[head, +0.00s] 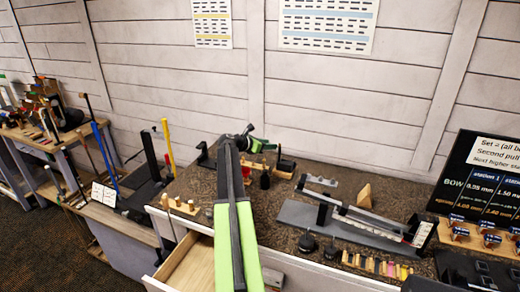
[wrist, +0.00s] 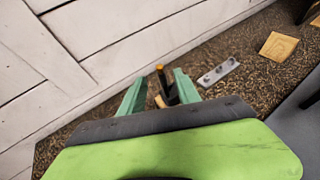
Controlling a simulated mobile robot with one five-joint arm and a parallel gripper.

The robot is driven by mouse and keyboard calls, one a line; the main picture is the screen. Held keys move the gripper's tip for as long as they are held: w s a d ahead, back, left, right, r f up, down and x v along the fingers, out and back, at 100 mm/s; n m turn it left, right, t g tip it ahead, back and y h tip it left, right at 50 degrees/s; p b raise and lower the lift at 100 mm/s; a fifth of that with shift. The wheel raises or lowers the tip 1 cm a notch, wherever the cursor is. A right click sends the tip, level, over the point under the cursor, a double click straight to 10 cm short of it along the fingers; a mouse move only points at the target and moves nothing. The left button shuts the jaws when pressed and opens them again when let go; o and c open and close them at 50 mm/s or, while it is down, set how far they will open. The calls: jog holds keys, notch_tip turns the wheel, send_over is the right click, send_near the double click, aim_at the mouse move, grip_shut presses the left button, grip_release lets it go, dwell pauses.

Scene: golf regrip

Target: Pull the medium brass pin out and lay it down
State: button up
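My gripper (wrist: 160,78) shows two green fingers spread apart in the wrist view, with a clear gap. A dark upright piece with an orange-brown top (wrist: 161,72) appears between them, with a pale wooden bit at its foot; I cannot tell its distance or whether it is the medium brass pin. In the head view my gripper (head: 262,146) is over the back of the bench, close to a wooden block (head: 281,174) with dark upright parts. A rack of short coloured pegs (head: 376,266) stands at the bench front. I cannot pick out the medium brass pin for certain.
A long grey fixture (head: 300,214) lies right of my arm, with a wooden wedge (head: 365,196) behind it. A pegged wooden block (head: 180,207) sits front left, above an open drawer (head: 190,268). The wall is close behind.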

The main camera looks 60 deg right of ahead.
jog(key=b+x, duration=0.3)
jog(key=x, duration=0.8)
jog(key=shift+d+f+b, duration=0.1)
jog(key=shift+d+b, duration=0.2)
jog(key=shift+b, duration=0.1)
jog(key=shift+s, duration=0.1)
grip_shut()
notch_tip(320, 180, up, 5)
jog(key=p, duration=0.4)
jog(key=shift+f+p, duration=0.2)
jog(key=shift+p, duration=0.1)
dwell(0.4)
